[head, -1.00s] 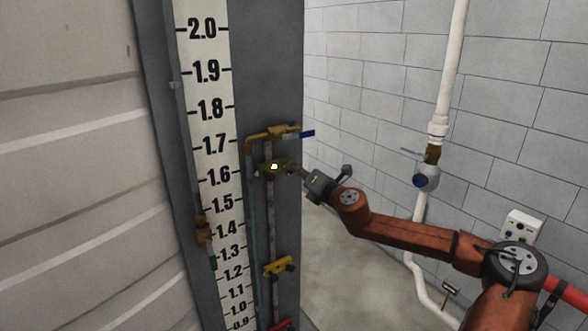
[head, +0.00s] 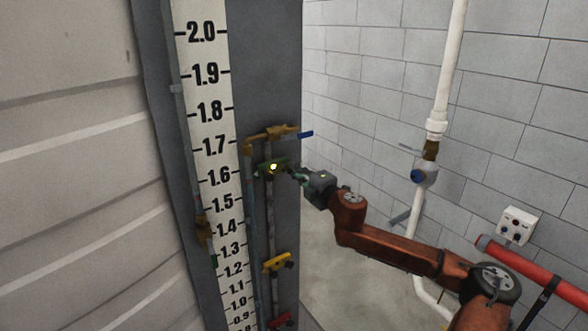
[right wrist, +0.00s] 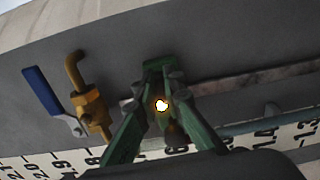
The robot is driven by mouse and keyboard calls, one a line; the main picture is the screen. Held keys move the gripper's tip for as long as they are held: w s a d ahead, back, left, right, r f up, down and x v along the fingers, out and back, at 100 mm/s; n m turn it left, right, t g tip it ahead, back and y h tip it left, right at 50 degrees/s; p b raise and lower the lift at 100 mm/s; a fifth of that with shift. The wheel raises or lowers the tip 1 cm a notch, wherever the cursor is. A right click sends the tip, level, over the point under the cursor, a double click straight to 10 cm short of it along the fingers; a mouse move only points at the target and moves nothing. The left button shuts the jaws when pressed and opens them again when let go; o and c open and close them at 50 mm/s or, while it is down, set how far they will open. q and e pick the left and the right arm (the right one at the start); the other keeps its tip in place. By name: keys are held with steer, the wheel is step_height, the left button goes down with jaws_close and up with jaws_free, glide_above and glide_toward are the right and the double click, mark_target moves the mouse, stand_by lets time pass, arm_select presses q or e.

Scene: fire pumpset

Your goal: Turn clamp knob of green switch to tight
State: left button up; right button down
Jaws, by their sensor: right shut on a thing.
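The green switch (head: 266,170) is mounted on a vertical rod in front of the dark grey panel, beside the white level scale. A small bright spot glows at it. My right gripper (head: 293,173) reaches it from the right and is shut on its clamp knob. In the right wrist view the green switch (right wrist: 158,66) lies just beyond the two fingers of my right gripper (right wrist: 161,112), with the glowing spot between them. The knob is mostly hidden by the fingers and glow, so its tightness cannot be told. My left gripper is not in view.
A brass valve with a blue lever (head: 304,134) sits just above the switch. A yellow switch (head: 277,263) and a red one (head: 281,321) are lower on the rod. A white wall pipe (head: 438,105) stands at right. Floor between panel and wall looks clear.

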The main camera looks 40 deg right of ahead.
stand_by(0.4)
steer(key=c, duration=2)
jaws_free()
steer(key=shift+d, duration=0.1)
steer(key=shift+c, duration=0.2)
steer(key=shift+s, duration=0.1)
steer(key=s+a, duration=0.1)
steer(key=s, duration=1)
steer(key=shift+s+a, duration=0.2)
steer(key=shift+s, duration=0.2)
